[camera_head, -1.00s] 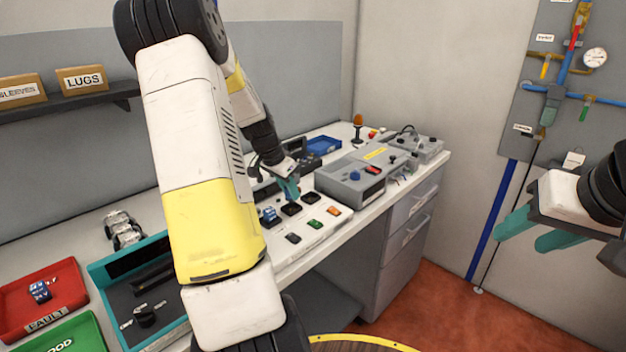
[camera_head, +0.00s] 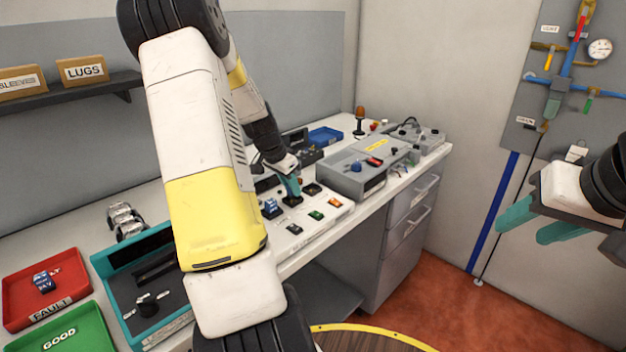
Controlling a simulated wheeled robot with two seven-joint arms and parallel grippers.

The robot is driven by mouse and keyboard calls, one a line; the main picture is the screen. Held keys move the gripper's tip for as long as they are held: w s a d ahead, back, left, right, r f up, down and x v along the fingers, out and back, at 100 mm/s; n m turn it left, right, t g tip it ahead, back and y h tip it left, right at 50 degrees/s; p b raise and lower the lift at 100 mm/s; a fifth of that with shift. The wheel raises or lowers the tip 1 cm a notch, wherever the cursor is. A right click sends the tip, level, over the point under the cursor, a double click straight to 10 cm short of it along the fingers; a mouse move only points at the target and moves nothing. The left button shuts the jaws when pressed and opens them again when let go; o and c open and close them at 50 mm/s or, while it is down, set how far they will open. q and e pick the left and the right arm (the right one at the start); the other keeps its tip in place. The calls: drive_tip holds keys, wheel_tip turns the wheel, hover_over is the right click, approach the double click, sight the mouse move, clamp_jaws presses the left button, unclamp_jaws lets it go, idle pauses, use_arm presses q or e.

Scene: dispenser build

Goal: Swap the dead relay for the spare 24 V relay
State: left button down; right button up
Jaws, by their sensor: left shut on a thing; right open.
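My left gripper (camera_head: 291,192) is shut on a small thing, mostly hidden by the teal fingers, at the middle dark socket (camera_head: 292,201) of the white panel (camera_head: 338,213). I cannot tell whether it is seated there. A blue relay (camera_head: 270,208) stands in the left socket; the right socket (camera_head: 312,188) looks empty. Another blue relay (camera_head: 43,281) lies in the red FAULT tray (camera_head: 15,310). The green GOOD tray (camera_head: 80,337) shows no relay in its visible part. My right gripper (camera_head: 540,224) is open and empty, away from the bench at the right.
Behind the panel are a grey power box (camera_head: 350,180), a blue bin (camera_head: 325,137) and an orange beacon (camera_head: 360,118). Black, green and orange switches line the panel's front.

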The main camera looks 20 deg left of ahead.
use_arm(q)
drive_tip(key=shift+f, duration=0.7)
idle(1.4)
drive_tip(key=shift+s+f, duration=0.25)
drive_tip(key=shift+f, duration=0.2)
idle(0.4)
drive_tip(key=c, duration=1.2)
unclamp_jaws()
drive_tip(key=c, duration=0.4)
drive_tip(key=o, duration=0.3)
drive_tip(key=shift+o, duration=0.2)
drive_tip(key=shift+r, duration=0.3)
drive_tip(key=shift+w+r, duration=0.15)
drive_tip(key=shift+r, duration=0.85)
drive_tip(key=shift+w+r, duration=0.1)
drive_tip(key=shift+r, duration=2.25)
